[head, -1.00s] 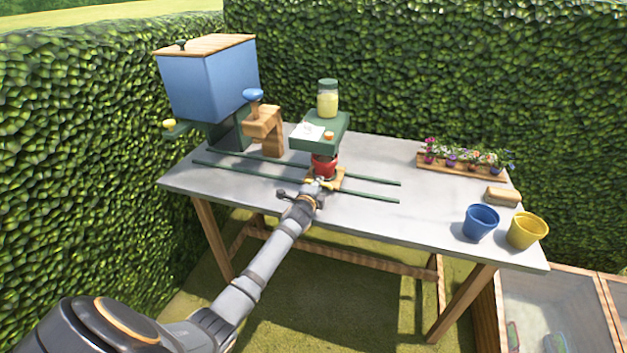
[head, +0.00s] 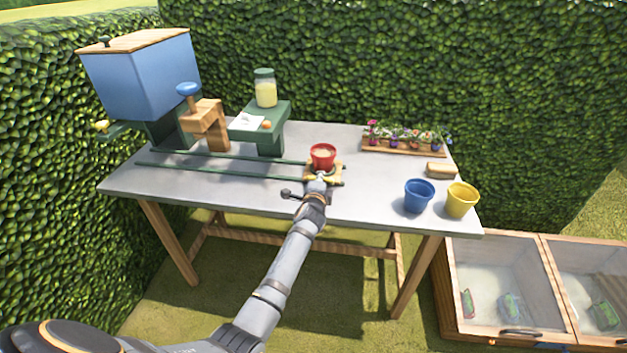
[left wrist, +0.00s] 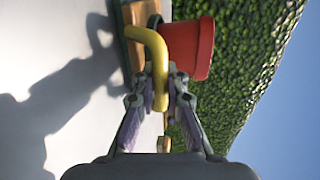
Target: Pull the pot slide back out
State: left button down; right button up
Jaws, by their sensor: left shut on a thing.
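The pot slide (head: 339,170) is a small wooden carriage at the right end of the green rails (head: 225,172), with a yellow handle (left wrist: 150,38) on its front. The red pot (left wrist: 195,48) and the slide's wooden edge (left wrist: 134,22) also show in the left wrist view. My left gripper (head: 319,182) is shut on the yellow handle, and its fingers (left wrist: 160,92) close around the bar. My right gripper is not in view.
A green stand (head: 268,120) with a jar (head: 265,88) straddles the rails left of the slide. A blue hopper (head: 145,78) and wooden press (head: 205,125) are further left. A blue pot (head: 419,196), yellow pot (head: 461,200) and flower tray (head: 400,152) are on the right.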

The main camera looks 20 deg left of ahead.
pick_arm(q)
jog(key=shift+s+d+f, duration=0.1)
jog(key=shift+f, duration=0.35)
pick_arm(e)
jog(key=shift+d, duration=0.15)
pick_arm(q)
jog(key=c, duration=1.4)
grip_release()
jog(key=shift+d+r, duration=0.15)
jog(key=shift+r, duration=0.05)
jog(key=shift+c, duration=0.2)
jog(key=shift+o, duration=0.3)
jog(key=shift+r, duration=0.1)
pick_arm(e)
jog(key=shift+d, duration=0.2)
pick_arm(q)
jog(key=v, duration=0.7)
jog(key=shift+s+r, duration=0.1)
jog(key=shift+s, duration=0.1)
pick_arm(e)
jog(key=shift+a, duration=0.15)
